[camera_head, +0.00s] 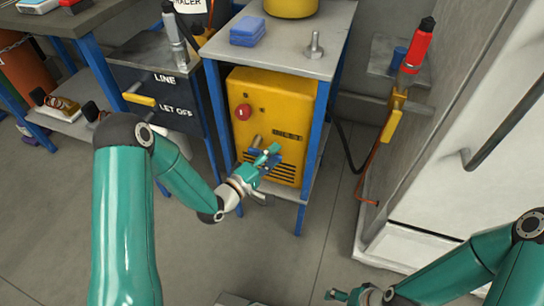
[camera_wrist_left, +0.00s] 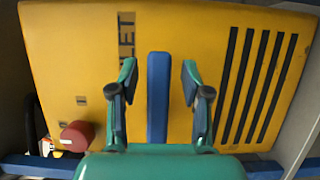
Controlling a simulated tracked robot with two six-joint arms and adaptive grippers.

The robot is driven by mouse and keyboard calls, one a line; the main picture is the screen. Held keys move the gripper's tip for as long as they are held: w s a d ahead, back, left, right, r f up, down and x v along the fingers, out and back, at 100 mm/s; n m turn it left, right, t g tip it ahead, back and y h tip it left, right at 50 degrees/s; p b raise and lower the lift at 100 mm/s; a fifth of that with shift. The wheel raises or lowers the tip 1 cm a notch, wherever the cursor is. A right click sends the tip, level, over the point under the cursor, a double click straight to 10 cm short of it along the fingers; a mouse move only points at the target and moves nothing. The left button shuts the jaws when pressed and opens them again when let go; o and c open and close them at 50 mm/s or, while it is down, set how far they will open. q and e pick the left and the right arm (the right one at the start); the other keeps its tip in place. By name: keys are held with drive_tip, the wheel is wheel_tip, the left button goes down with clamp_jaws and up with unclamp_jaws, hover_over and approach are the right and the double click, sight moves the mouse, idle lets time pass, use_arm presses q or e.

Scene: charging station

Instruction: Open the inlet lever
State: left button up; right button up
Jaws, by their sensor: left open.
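A blue bar-shaped lever (camera_wrist_left: 157,97) is on the front of a yellow box (camera_head: 288,95), near a dark label partly readable as "LET" (camera_wrist_left: 126,35). In the left wrist view the gripper (camera_wrist_left: 159,84) is open, with one finger on each side of the bar and visible gaps between. I cannot tell how deep the fingers reach. My right gripper (camera_head: 348,295) is low at the bottom edge, away from the box; its opening is unclear.
The box sits in a blue-legged stand, with a blue block (camera_head: 248,31) and a metal bolt (camera_head: 314,46) on top. A red knob (camera_head: 243,112) is on its upper left. A dark "LINE" cabinet (camera_head: 160,75) stands left. A white cabinet (camera_head: 470,130) stands right. Floor in front is mostly clear.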

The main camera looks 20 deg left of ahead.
use_arm(q)
drive_tip(key=shift+c, duration=0.3)
clamp_jaws()
drive_tip(key=shift+f, duration=0.1)
